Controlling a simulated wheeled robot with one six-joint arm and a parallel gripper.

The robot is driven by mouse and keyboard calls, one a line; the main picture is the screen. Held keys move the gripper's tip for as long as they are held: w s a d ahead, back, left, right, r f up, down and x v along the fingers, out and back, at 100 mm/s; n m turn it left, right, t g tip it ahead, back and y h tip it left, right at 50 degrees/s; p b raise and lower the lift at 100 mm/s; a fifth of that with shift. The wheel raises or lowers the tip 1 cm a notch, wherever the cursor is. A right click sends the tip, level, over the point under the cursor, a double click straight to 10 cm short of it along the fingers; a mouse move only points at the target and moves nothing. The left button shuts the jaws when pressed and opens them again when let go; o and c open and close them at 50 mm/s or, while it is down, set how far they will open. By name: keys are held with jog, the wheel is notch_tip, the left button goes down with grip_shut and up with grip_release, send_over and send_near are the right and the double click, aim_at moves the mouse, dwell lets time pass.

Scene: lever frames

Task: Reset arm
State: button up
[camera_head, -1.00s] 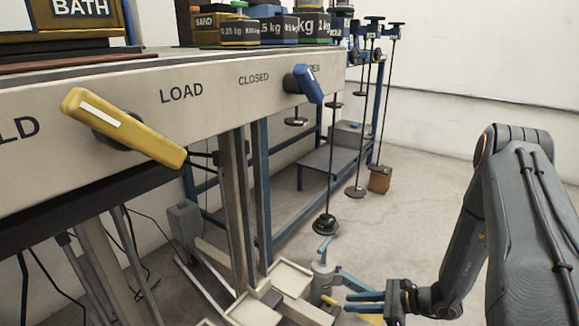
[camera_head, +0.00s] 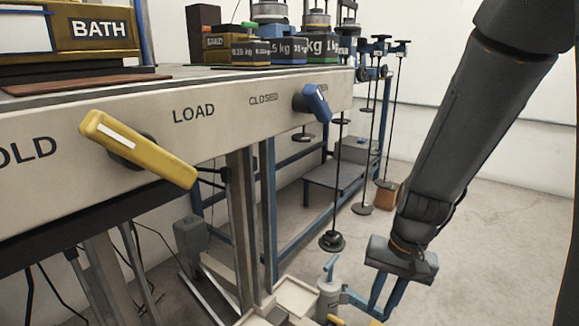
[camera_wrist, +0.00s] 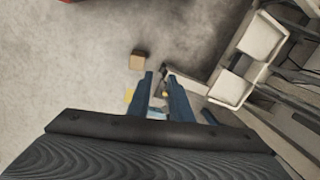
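My gripper (camera_head: 376,298) hangs at the end of my dark arm at the lower right of the head view, fingers pointing down. A yellow lever (camera_head: 140,150) is on the bench front, slanting down to the right between HOLD, partly cut off, and LOAD. A blue lever (camera_head: 317,103) is at the right near CLOSED, tilted and partly covering the word beside it. My gripper is well below and to the right of both levers, touching neither.
A grey canister with a teal handle (camera_head: 329,294) stands low, close to my gripper's left. Pale trays (camera_wrist: 264,37) lie to the right in the wrist view. Weights on rods (camera_head: 332,241) hang behind the bench. Open floor (camera_head: 490,245) lies right.

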notch_tip(320, 180, up, 6)
jog(key=f+n+t+h, duration=0.1)
jog(key=n+t+h, duration=0.1)
jog(key=n+t, duration=0.15)
jog(key=s+a+r+n+g+y, duration=0.1)
jog(key=s+a+r+n+g, duration=0.15)
jog(key=s+a+r, duration=0.45)
jog(key=s+a+r+n+g+y, duration=0.15)
jog(key=s+a+n, duration=0.25)
jog(key=s+a, duration=0.75)
jog(key=d+r+m+p, duration=0.2)
jog(key=d+r+p, duration=0.4)
jog(key=r+p, duration=0.3)
jog(key=w+d+r+m+h+p, duration=0.1)
jog(key=d+r+p, duration=0.5)
jog(key=p, duration=0.8)
jog(key=w+d+r+m+h+p, duration=0.1)
jog(key=d+r+m+p, duration=0.2)
jog(key=d+r+p, duration=0.3)
notch_tip(320, 180, up, 6)
jog(key=p, duration=0.6)
jog(key=shift+w, duration=0.25)
